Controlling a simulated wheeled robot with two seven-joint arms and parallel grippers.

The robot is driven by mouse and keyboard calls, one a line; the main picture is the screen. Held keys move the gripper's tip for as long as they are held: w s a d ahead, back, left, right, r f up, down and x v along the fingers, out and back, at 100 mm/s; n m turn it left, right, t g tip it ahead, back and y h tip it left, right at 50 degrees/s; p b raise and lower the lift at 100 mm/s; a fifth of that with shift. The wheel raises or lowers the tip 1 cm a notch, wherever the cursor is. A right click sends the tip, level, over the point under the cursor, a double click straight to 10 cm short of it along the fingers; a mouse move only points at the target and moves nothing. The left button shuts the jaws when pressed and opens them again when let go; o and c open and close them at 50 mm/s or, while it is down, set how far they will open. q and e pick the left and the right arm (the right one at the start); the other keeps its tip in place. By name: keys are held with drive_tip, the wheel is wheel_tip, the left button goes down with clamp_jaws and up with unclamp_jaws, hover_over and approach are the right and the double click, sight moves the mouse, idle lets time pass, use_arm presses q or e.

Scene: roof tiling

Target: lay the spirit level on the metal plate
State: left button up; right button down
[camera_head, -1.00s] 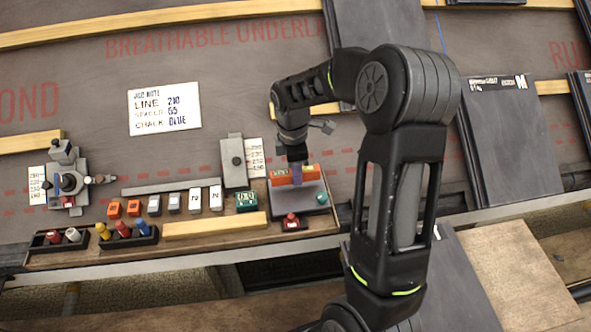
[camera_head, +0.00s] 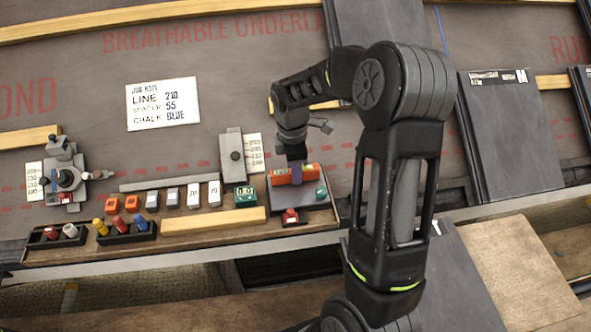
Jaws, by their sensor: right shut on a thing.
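The spirit level (camera_head: 281,178) is a short orange bar with small yellow-green marks near its ends. My right gripper (camera_head: 296,175) points down and is shut on the middle of it. The metal plate (camera_head: 290,200) is a grey slab at the right end of the wooden tool board, directly beneath the level. The level is roughly horizontal, over the plate's rear part; I cannot tell whether it touches the plate. The gripper covers the level's middle. My left gripper is not in view.
A green knob (camera_head: 321,194) is at the plate's right side and a red button (camera_head: 291,215) in front. A green counter box (camera_head: 245,196) stands just left. A wooden strip (camera_head: 214,221) and trays of coloured pegs (camera_head: 126,232) lie farther left.

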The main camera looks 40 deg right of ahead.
drive_tip(key=shift+f, duration=0.2)
drive_tip(key=c, duration=1.1)
unclamp_jaws()
wheel_tip(320, 180, up, 7)
drive_tip(key=p, duration=0.6)
drive_tip(key=shift+w+a, duration=0.1)
drive_tip(key=shift+a, duration=0.05)
